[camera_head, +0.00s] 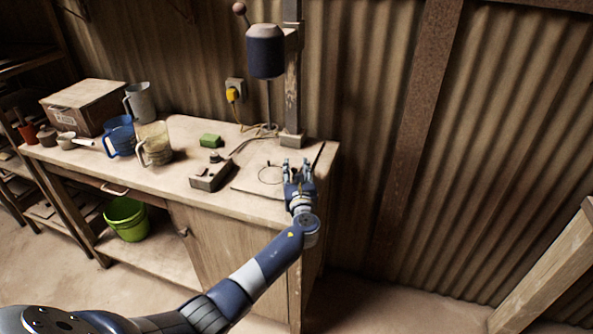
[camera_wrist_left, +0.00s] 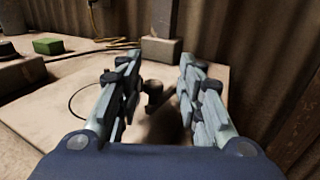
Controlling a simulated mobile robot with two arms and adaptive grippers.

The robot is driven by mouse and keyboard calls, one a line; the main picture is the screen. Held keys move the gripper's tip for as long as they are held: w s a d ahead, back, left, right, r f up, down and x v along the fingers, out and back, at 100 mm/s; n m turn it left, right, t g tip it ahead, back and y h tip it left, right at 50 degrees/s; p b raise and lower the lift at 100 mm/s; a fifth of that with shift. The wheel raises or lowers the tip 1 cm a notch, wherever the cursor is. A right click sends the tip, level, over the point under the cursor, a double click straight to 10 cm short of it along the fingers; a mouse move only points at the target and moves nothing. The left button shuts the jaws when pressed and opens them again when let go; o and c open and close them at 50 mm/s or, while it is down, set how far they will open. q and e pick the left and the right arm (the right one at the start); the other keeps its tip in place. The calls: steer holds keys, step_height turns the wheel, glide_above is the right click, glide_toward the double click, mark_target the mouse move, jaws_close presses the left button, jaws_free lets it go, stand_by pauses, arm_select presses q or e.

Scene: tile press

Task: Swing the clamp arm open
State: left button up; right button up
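My left gripper (camera_head: 298,165) is over the right end of the workbench, fingers pointing toward the wall. In the left wrist view its two fingers (camera_wrist_left: 157,75) are spread apart with nothing gripped. A small dark knob-like part (camera_wrist_left: 153,91) shows between the fingers, low on the bench; whether it belongs to the clamp arm I cannot tell. A grey block with a dark knob on top (camera_head: 211,175) lies on the bench left of the gripper. No clamp arm is clearly recognisable; the gripper hides part of the bench there. My right gripper is out of view.
A drill-like machine (camera_head: 265,52) on a post stands behind the gripper. A green block (camera_head: 210,140), a clear jug (camera_head: 154,143), a blue jug (camera_head: 120,136) and a box (camera_head: 84,105) stand to the left. A corrugated wall (camera_head: 365,100) closes the back.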

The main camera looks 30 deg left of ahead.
arm_select(q)
steer(key=shift+d, duration=0.15)
steer(key=shift+s+d+f, duration=0.1)
steer(key=shift+d, duration=0.05)
steer(key=v, duration=1.1)
steer(key=shift+s, duration=0.3)
steer(key=shift+c, duration=0.5)
